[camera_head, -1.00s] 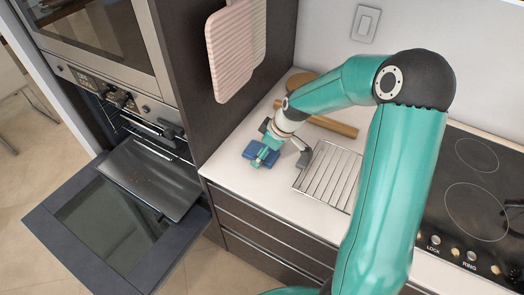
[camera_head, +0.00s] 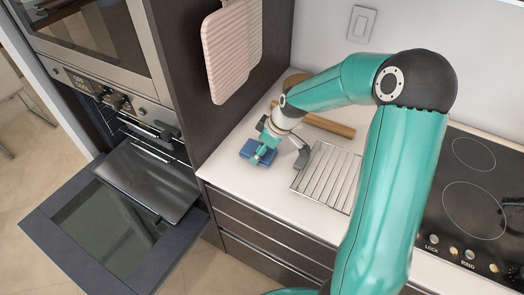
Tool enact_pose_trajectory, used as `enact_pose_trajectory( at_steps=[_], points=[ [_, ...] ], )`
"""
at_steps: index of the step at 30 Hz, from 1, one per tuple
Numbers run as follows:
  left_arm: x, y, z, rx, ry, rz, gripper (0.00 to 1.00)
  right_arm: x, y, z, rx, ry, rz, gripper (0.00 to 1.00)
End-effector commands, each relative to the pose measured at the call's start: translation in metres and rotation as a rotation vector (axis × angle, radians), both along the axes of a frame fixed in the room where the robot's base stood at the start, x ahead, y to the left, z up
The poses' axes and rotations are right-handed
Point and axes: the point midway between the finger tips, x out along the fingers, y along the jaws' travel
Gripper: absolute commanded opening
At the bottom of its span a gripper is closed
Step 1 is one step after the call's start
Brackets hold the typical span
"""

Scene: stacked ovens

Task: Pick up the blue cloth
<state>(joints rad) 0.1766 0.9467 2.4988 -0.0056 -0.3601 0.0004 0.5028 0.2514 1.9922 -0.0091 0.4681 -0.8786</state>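The blue cloth (camera_head: 249,149) is a small folded blue piece on the white counter, near its left end beside the dark cabinet wall. My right arm comes in from the right and reaches down to it. My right gripper (camera_head: 282,143) is at the cloth, with a teal part over it and a grey finger to the right of it. The gripper partly covers the cloth. I cannot tell whether the fingers have closed on it or whether they touch it. My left gripper is not in view.
A wire rack (camera_head: 327,178) lies on the counter just right of the gripper. A wooden rolling pin (camera_head: 330,126) lies behind. A striped pink cloth (camera_head: 228,55) hangs on the cabinet wall. The oven door (camera_head: 60,232) is open at left; a cooktop (camera_head: 470,205) is at right.

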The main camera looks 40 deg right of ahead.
Motion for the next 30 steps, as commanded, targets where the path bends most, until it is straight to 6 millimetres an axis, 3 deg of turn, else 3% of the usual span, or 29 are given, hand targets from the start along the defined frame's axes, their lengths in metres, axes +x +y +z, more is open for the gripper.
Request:
enact_pose_trajectory(
  at_steps=[8, 15, 21, 30],
  points=[
    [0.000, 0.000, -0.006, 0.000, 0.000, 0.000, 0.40, 0.001, -0.001, 0.049, -0.005, -0.008, 0.001, 0.35],
    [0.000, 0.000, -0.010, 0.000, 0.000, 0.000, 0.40, 0.001, -0.001, 0.118, -0.004, -0.009, 0.000, 0.35],
    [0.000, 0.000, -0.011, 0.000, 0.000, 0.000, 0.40, 0.000, 0.000, 0.162, -0.002, -0.005, 0.000, 0.35],
    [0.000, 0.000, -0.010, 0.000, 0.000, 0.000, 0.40, 0.000, -0.001, 0.189, -0.001, 0.000, -0.001, 0.35]
  ],
)
